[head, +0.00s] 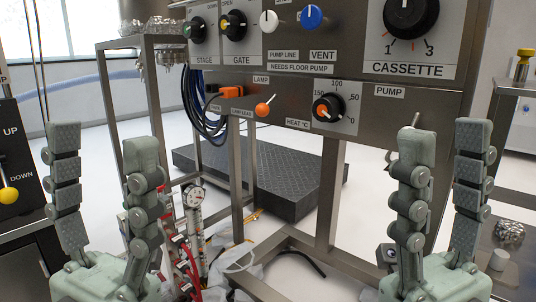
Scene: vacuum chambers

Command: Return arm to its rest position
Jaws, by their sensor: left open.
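My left gripper (101,144) stands at the lower left of the head view with its fingers pointing up. Its fingers are apart with nothing between them. My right gripper (445,139) stands at the lower right, also fingers up. Its fingers are apart, with a narrower visible gap and nothing held. Both grippers appear in front of the control panel (372,85) and show no contact with it. The arms behind the grippers are out of view.
The panel carries a blue VENT knob (312,16), a black CASSETTE knob (410,15) and an orange-tipped lamp switch (263,109). A dark slab (290,185) lies beneath. A yellow-knobbed lever (8,194) is at far left. Hoses (187,262) and a gauge (194,197) stand between the grippers.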

